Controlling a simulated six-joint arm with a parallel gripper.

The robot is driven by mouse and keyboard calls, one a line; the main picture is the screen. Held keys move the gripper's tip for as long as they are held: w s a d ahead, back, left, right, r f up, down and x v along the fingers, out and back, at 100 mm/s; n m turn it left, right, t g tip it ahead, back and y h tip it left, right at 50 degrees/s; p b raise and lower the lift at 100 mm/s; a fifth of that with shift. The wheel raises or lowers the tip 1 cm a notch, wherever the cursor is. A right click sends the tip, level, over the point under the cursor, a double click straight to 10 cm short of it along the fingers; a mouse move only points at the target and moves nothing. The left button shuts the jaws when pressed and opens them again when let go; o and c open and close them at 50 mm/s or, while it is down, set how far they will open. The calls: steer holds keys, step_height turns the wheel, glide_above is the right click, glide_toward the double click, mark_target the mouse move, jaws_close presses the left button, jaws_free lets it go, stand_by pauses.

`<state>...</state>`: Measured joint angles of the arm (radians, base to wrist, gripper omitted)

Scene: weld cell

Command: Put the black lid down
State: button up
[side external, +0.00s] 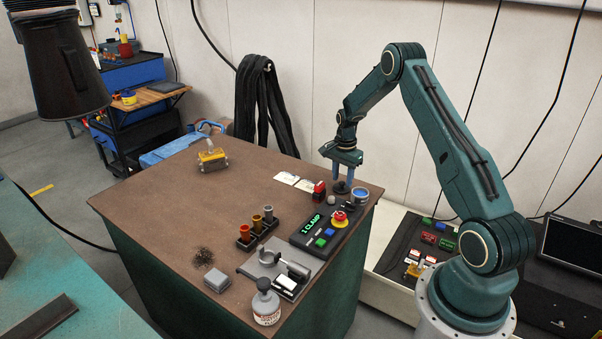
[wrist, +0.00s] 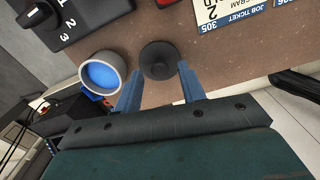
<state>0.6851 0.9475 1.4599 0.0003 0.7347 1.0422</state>
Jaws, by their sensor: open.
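The black lid (wrist: 158,60) is a round dark disc with a small knob, and it appears to lie flat on the brown table top near the edge. In the side external view the lid (side external: 341,188) is just under my gripper (side external: 342,178). In the wrist view the two blue fingers of my gripper (wrist: 159,72) are apart, one on each side of the lid's near part. I cannot tell if either finger touches it. Nothing is clamped between them.
A pale cup with blue contents (wrist: 101,74) stands close to the left of the lid in the wrist view. A control box (side external: 319,228) with a red button (side external: 340,216) and job tickets (side external: 287,178) lie nearby. The table's middle (side external: 190,200) is mostly clear.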

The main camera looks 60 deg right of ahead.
mark_target(341, 183)
step_height(341, 183, up, 11)
stand_by(0.5)
steer(key=shift+a, duration=0.1)
stand_by(0.4)
steer(key=s+a+r+n+t+h, duration=0.1)
steer(key=s+a+r+n, duration=0.3)
steer(key=a+r, duration=0.55)
steer(key=s+a+r+n+t, duration=0.1)
steer(key=a+r+n, duration=0.4)
steer(key=a+r, duration=0.45)
steer(key=s+a+n+t+y, duration=0.1)
steer(key=s+a+n+t, duration=0.2)
steer(key=s+a+n, duration=0.7)
steer(key=s+a, duration=0.5)
steer(key=s, duration=0.4)
steer(key=shift+s+a+r+n+t, duration=0.2)
steer(key=shift+s+r+n+t, duration=0.1)
steer(key=shift+r+n, duration=0.1)
